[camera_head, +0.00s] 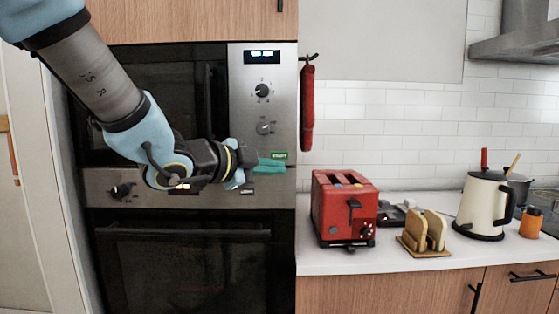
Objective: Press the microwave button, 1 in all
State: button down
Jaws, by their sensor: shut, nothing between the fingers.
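The microwave (166,62) is built into the cabinet at the left, with a steel control panel (284,92) on its right side. The panel has a lit blue display, two dials (262,90) and a green start button (279,155) near its bottom. My gripper (284,163) is shut and empty. Its teal fingers point right, with the tips just below the green button in the picture. I cannot tell whether the tips touch the panel or the button. My arm covers part of the microwave door.
An oven (190,265) with a dial and display strip sits below the microwave. On the counter (400,258) to the right stand a red toaster (344,208), a wooden holder with bread slices (425,232) and a cream kettle (484,205). A red mitt (307,108) hangs beside the panel.

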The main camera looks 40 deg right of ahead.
aim_at(288, 160)
dwell(0.3)
jog(key=w+d+p, duration=0.2)
jog(key=w+d, duration=0.3)
jog(key=w, duration=0.2)
jog(key=shift+d, duration=0.3)
dwell(2.0)
jog(key=shift+w+d, duration=0.25)
